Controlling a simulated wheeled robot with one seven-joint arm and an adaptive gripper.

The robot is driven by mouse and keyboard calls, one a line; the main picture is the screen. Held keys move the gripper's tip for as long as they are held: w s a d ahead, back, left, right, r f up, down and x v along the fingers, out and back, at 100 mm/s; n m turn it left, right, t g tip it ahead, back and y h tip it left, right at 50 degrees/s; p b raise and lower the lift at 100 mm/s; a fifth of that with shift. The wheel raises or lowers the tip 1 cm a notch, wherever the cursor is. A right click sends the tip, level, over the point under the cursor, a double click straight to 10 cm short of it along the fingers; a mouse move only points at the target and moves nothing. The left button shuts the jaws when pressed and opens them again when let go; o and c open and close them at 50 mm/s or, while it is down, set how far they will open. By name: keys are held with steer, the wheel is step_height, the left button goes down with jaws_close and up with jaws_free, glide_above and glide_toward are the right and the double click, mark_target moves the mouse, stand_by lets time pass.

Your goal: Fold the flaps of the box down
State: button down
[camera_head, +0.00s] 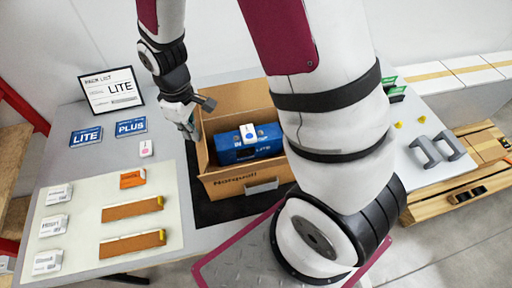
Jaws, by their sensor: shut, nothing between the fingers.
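An open brown cardboard box (238,184) stands on a dark mat in the middle of the table. A blue package marked LITE (240,153) lies inside it, with a small white item (248,133) on top. My gripper (189,134) is shut and empty at the box's left edge, near the back left corner. I cannot tell whether it touches the cardboard. A left flap (200,146) shows as a narrow strip beside the gripper. The box's right side is hidden behind my arm, so any flap there is not visible.
A pale mat (85,198) on the left holds several small white boxes and brown strips. Grey dumbbell-shaped parts (437,148) lie at the right, near wooden pallets (455,190).

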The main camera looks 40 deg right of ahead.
steer(key=s+d+f, duration=0.2)
steer(key=d+f, duration=0.2)
steer(key=d, duration=0.2)
steer(key=shift+s+d+f, duration=0.3)
steer(key=shift+s, duration=0.1)
stand_by(0.6)
steer(key=shift+f, duration=0.5)
stand_by(0.6)
steer(key=shift+r, duration=0.1)
step_height(320, 180, up, 7)
steer(key=p, duration=0.3)
steer(key=shift+r, duration=0.2)
stand_by(0.4)
